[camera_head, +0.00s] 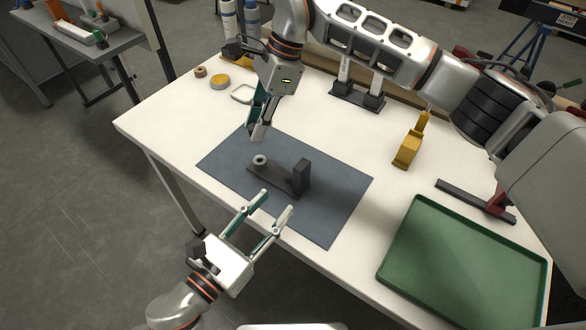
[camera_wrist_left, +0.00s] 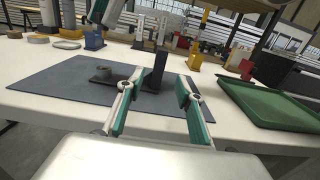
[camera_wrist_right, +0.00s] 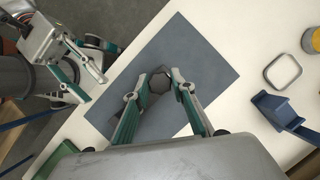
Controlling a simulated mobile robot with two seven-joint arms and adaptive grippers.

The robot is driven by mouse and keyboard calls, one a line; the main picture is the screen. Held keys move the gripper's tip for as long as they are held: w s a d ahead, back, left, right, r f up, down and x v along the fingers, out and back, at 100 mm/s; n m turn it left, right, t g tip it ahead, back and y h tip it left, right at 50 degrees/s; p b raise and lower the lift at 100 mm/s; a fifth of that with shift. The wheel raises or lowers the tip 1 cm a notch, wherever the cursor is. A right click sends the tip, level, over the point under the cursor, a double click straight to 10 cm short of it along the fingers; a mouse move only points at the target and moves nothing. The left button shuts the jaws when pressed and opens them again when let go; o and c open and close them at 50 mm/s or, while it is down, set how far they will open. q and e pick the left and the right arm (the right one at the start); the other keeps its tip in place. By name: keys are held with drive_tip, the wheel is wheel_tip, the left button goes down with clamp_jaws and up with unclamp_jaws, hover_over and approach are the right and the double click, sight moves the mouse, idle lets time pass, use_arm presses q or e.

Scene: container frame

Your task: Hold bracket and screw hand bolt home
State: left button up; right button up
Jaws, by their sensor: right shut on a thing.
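The dark bracket (camera_head: 275,180) lies on the blue-grey mat (camera_head: 335,205), with an upright block (camera_head: 302,176) at its right end and a pale grey ring (camera_head: 260,160) at its left end. My left gripper (camera_head: 277,201) is open and empty, just in front of the upright block and apart from it; the block shows beyond its fingers in the left wrist view (camera_wrist_left: 156,70). My right gripper (camera_head: 258,135) points down above the ring end. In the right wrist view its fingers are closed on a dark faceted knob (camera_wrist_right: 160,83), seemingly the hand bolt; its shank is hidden.
A green tray (camera_head: 465,265) stands at the right front. A yellow clamp-like piece (camera_head: 408,152) and a dark bar with a red part (camera_head: 475,200) lie right of the mat. A tape roll (camera_head: 220,82) and a pale square ring (camera_head: 243,94) lie at the back left.

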sight(297, 179)
use_arm(q)
drive_tip(key=x, duration=1.2)
idle(0.3)
clamp_jaws()
